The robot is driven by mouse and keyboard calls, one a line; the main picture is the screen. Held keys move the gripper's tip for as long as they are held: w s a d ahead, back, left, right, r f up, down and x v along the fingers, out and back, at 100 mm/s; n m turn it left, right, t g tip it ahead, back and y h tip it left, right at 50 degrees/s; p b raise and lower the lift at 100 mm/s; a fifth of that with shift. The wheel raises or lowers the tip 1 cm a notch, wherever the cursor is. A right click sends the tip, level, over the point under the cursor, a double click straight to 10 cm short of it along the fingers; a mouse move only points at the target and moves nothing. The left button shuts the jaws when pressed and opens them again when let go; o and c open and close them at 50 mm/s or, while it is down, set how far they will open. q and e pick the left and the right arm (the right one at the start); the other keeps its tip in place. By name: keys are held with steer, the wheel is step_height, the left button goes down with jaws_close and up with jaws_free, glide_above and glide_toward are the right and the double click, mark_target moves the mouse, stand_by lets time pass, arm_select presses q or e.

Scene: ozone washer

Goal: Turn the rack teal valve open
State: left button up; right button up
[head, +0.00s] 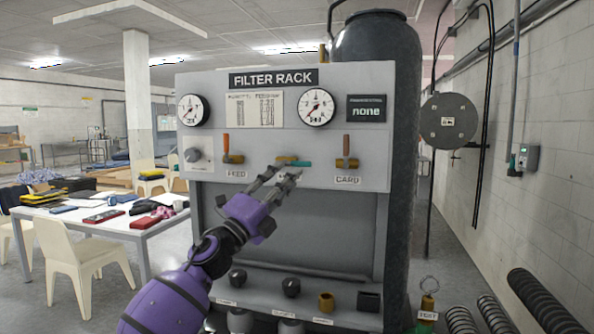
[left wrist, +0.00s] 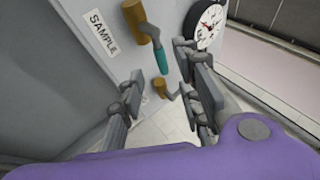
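The teal valve handle (head: 299,164) is on the front panel of the filter rack (head: 225,85), between the FEED and CARD valves. In the head view it lies about level, pointing right from its brass body. In the left wrist view the teal handle (left wrist: 160,62) hangs off a grey lever by the SAMPLE label (left wrist: 103,32). My left gripper (head: 284,177) is just below and in front of it. In the left wrist view the left gripper's fingers (left wrist: 158,98) are spread, with nothing held between them. Contact with the handle cannot be told. My right gripper is not in view.
The orange FEED lever (head: 226,144) and the brown CARD lever (head: 346,146) stand upright on either side. Gauges (head: 317,107) sit above. Several knobs (head: 291,287) line the lower ledge. A dark tank (head: 378,55) stands behind; a cluttered table (head: 95,228) is at left.

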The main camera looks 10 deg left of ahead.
arm_select(q)
steer(key=v, duration=0.5)
steer(key=shift+s, duration=0.1)
